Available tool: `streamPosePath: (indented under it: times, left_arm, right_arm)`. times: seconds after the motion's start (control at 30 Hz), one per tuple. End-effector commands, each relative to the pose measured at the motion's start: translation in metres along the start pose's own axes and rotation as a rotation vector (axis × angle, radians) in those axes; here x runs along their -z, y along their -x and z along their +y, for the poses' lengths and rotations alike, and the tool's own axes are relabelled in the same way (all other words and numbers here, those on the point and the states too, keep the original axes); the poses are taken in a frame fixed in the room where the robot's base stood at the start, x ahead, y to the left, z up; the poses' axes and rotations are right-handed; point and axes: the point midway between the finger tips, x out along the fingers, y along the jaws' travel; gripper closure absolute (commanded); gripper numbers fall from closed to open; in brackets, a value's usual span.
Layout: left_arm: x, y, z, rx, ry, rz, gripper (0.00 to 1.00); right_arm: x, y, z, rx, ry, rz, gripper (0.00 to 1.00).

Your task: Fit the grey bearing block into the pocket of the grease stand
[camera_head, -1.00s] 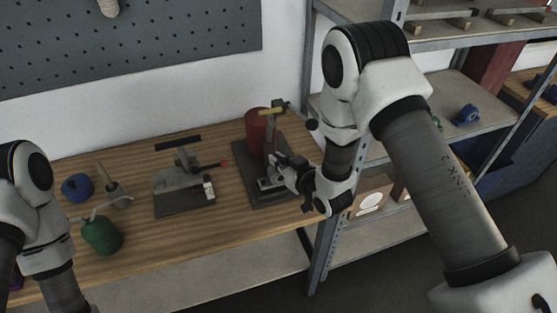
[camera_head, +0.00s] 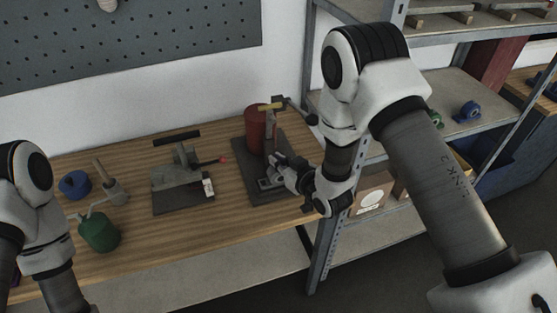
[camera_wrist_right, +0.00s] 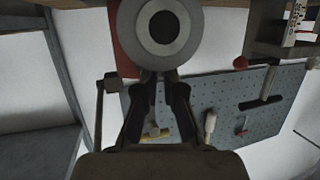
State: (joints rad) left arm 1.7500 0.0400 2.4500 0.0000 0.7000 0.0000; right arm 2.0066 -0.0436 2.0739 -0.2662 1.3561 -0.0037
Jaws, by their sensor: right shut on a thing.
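The grease stand (camera_head: 238,178) is a dark plate with a red cylinder (camera_head: 257,133) and a lever, at the right end of the bench. My right gripper (camera_head: 272,172) is low over the front of the stand, shut on the grey bearing block. In the right wrist view the grey bearing block (camera_wrist_right: 186,47), round with a dark bore, is at the tips of my right gripper (camera_wrist_right: 158,88). In the head view the fingers mostly cover the block and pocket, so I cannot tell whether it is seated. My left gripper is out of view.
Left of the stand is a grey fixture with a red-knobbed lever (camera_head: 178,178). A metal shelf (camera_head: 318,262) stands close to the right of the bench.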

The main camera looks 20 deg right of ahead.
Motion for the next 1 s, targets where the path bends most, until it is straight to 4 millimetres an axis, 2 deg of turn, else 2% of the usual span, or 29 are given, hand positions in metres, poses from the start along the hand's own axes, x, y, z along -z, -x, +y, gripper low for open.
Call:
streamPosePath:
  times: [0.17,0.2,0.27,0.57,0.67,0.77,1.0]
  left_arm:
    - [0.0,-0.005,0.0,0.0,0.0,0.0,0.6]
    - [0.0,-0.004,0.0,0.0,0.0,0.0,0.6]
    - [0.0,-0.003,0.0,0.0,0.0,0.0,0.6]
    - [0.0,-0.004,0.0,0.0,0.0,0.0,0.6]
    - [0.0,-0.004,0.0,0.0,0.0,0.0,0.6]
    - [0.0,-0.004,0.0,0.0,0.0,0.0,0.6]
    - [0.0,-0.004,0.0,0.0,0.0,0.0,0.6]
  right_arm:
    - [-0.004,-0.002,0.0,0.0,0.0,0.002,1.0]
    - [-0.004,-0.002,0.0,0.0,0.0,0.002,0.86]
    - [-0.003,-0.001,0.0,0.0,0.0,0.002,0.64]
    - [-0.005,-0.001,0.0,0.0,0.0,-0.001,0.63]
    - [-0.005,0.005,0.001,-0.001,-0.001,-0.002,0.63]
    - [-0.005,0.022,0.001,-0.001,-0.003,-0.003,0.63]
    - [-0.005,0.083,0.001,-0.003,-0.005,-0.003,0.63]
